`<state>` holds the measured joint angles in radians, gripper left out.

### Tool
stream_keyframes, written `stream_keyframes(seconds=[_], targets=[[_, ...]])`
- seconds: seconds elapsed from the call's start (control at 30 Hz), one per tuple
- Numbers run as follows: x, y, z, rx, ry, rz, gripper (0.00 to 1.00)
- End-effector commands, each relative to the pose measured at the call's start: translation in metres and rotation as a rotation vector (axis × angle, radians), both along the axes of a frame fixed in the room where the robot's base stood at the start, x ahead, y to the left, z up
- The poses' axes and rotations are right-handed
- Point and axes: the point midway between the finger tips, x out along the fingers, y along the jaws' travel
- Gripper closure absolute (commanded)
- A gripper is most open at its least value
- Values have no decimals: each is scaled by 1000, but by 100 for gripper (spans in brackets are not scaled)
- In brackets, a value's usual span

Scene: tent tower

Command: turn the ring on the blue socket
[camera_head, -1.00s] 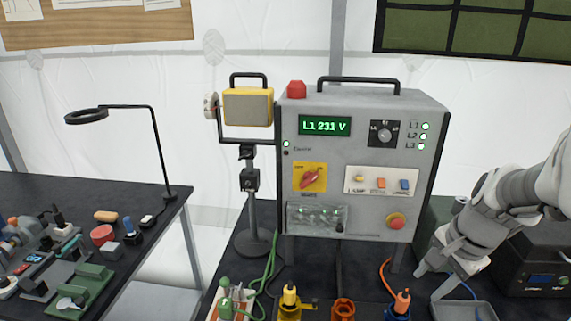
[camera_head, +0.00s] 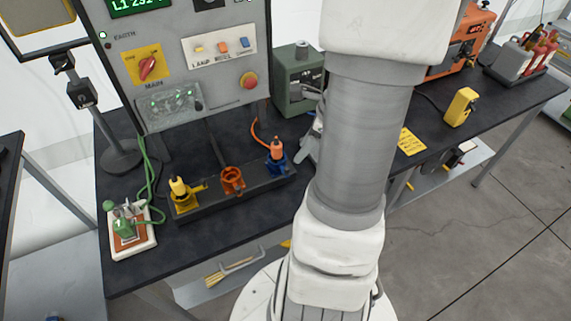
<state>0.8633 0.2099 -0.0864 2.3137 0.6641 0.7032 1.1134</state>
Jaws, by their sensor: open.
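The blue socket (camera_head: 275,168) is at the right end of a dark block on the bench, below the grey panel. An orange plug (camera_head: 276,149) stands upright at the blue socket, with an orange cable running up behind it. The ring is too small to make out apart from the blue body. My gripper (camera_head: 310,143) is just right of the blue socket, and a gap shows between them. It is open; most of it is hidden behind my own arm, and nothing shows held in it.
An orange socket (camera_head: 232,181) and a yellow socket (camera_head: 184,195) with a plug share the dark block (camera_head: 215,203). A green clamp device (camera_head: 127,222) is at the left front. The grey panel (camera_head: 190,75) stands behind. A green box (camera_head: 293,97) is behind my arm.

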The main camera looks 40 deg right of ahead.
Motion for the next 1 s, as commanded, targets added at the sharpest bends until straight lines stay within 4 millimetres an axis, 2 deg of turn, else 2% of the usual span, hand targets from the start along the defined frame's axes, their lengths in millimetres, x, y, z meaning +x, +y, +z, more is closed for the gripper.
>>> stream_keyframes(seconds=[0.03, 0.2, 0.4, 0.6, 0.87, 0.9, 1.0], targets=[[3, 3, -14, 5, 4, -2, 52], [15, 10, -48, 4, 2, 0, 52], [26, 16, -77, 1, 1, -1, 52], [31, 19, -88, -1, -1, 1, 52], [32, 19, -89, -1, -1, 1, 52], [32, 19, -89, -1, -1, 1, 54], [31, 19, -89, -1, -1, 1, 72]])
